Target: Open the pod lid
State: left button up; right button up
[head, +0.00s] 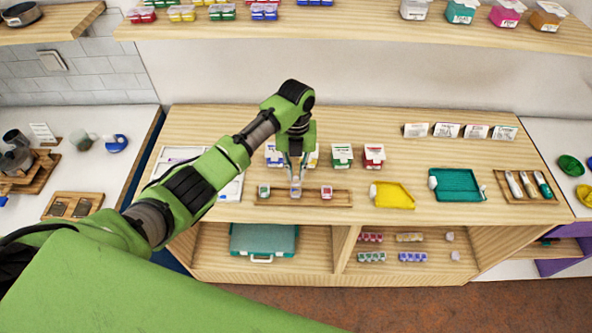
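My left gripper (296,178) points straight down over the middle of a long, narrow wooden tray (312,203) on the workbench. A small pale pod (295,192) is directly below its fingertips. Whether the fingers touch it, and whether its lid is open, is too small to tell. A small green-and-white pod (264,191) stands on the tray to the left, and a red-and-white one (327,192) to the right. Both look shut. The finger gap is not clear. My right gripper is out of view.
Behind the tray stand a green-and-white box (342,155) and a red-and-white box (374,156); others are partly hidden by my gripper. A yellow tray (393,197) and a teal board (457,184) lie to the right. A shelf (360,31) hangs above.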

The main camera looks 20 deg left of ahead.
pick_arm(q)
jog(key=shift+o, duration=0.4)
jog(key=shift+w, duration=0.1)
jog(key=shift+r, duration=0.2)
notch_tip(320, 180, up, 12)
jog(key=shift+w+a+f, duration=0.15)
jog(key=shift+w+f, duration=0.1)
jog(key=shift+w, duration=0.1)
